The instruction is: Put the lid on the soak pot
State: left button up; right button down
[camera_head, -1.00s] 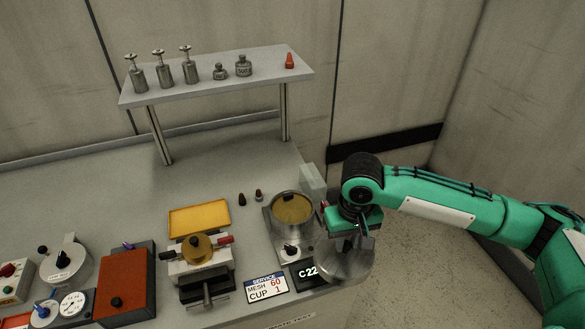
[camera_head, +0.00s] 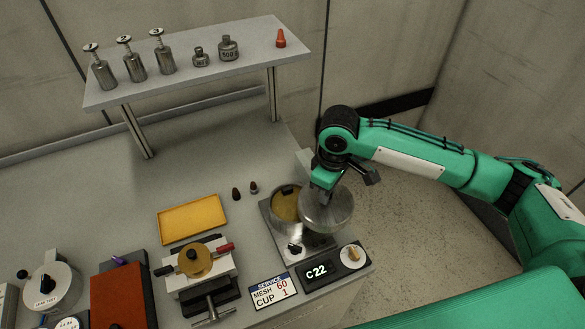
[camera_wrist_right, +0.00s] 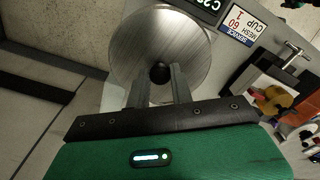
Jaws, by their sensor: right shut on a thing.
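The steel lid (camera_head: 332,213) is a round metal disc with a black knob (camera_wrist_right: 160,72). My right gripper (camera_head: 325,192) is shut on that knob, which shows between the fingers in the right wrist view. The soak pot (camera_head: 279,200) is a round metal pot with golden-brown contents, on a steel heater base at the bench's right end. In the head view the lid overlaps the pot's right side and hides that part of its rim. The lid looks offset to the right; I cannot tell whether it touches the pot. My left gripper is not in view.
A C22 display (camera_head: 317,271) and a round dial (camera_head: 352,256) sit in front of the pot. A service sign (camera_head: 273,291), a clamp device with a brass disc (camera_head: 196,261) and a yellow tray (camera_head: 192,218) lie left.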

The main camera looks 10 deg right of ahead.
aim_at(312, 192)
jog(key=n, duration=0.2)
jog(key=w+a+n, duration=0.1)
jog(key=w+a+n+p, duration=0.1)
jog(key=n, duration=0.1)
jog(key=shift+w+n, duration=0.2)
jog(key=shift+n, duration=0.1)
jog(key=n, duration=0.1)
jog(key=w+a+n+p, duration=0.1)
jog(key=shift+n, duration=0.4)
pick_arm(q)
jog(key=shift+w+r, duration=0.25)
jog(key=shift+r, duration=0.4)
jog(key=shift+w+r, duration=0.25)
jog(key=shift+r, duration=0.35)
pick_arm(e)
jog(key=w+a+f+n, duration=0.2)
jog(key=w+a+n, duration=0.2)
jog(key=n, duration=0.8)
jog(key=shift+f, duration=0.15)
pick_arm(q)
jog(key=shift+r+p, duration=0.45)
jog(key=shift+p, duration=0.05)
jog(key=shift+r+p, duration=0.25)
jog(key=shift+p, duration=0.05)
pick_arm(e)
jog(key=shift+f, duration=1.25)
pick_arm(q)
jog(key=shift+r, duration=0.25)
pick_arm(e)
jog(key=shift+f, duration=0.15)
